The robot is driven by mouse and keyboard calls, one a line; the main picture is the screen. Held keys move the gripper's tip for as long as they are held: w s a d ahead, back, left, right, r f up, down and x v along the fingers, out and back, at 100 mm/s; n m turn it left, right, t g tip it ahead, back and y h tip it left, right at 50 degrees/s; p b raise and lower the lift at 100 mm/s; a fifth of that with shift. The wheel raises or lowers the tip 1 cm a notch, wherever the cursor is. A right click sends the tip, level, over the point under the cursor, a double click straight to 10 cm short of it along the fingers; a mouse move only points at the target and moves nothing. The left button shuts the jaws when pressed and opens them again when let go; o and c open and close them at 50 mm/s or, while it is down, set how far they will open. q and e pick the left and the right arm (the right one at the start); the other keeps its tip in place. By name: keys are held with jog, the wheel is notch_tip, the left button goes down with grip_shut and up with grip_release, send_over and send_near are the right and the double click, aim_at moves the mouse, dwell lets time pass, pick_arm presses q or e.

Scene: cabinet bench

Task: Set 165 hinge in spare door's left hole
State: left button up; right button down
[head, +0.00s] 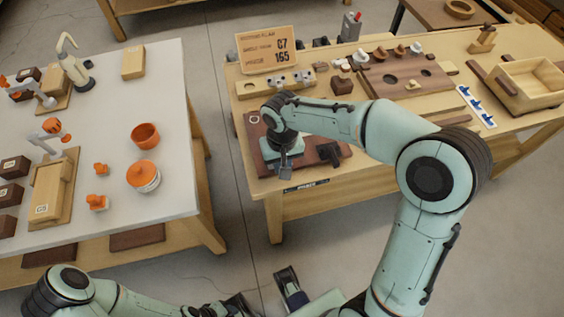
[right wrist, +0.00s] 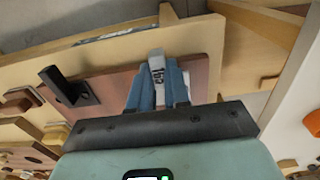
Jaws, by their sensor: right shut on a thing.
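My right gripper (head: 285,168) points down over the front left of the wooden bench. In the right wrist view its blue fingers (right wrist: 158,88) are shut on a small pale grey hinge (right wrist: 156,66) with dark marking on it. Below it lies a dark red-brown panel (head: 262,150) with a black bracket (head: 331,152); a pale ring shows near its left edge. Behind lies a brown board (head: 373,80) with two dark round holes. I cannot tell which is the spare door. My left gripper (head: 265,296) is low at the bottom edge, partly cut off.
A sign (head: 267,50) reading C7 and 165 stands at the back, behind a wooden block (head: 250,89) with metal hinges. A wooden drawer box (head: 530,85) and a white strip with blue parts (head: 476,106) are to the right. A white table (head: 110,200) stands left across an aisle.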

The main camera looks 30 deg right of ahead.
jog(key=shift+f+b, duration=0.6)
jog(key=shift+f, duration=0.25)
dwell(0.9)
jog(key=c, duration=0.6)
grip_release()
jog(key=shift+r, duration=0.15)
jog(key=shift+r+p, duration=3)
jog(key=shift+r, duration=0.65)
jog(key=shift+s, duration=0.1)
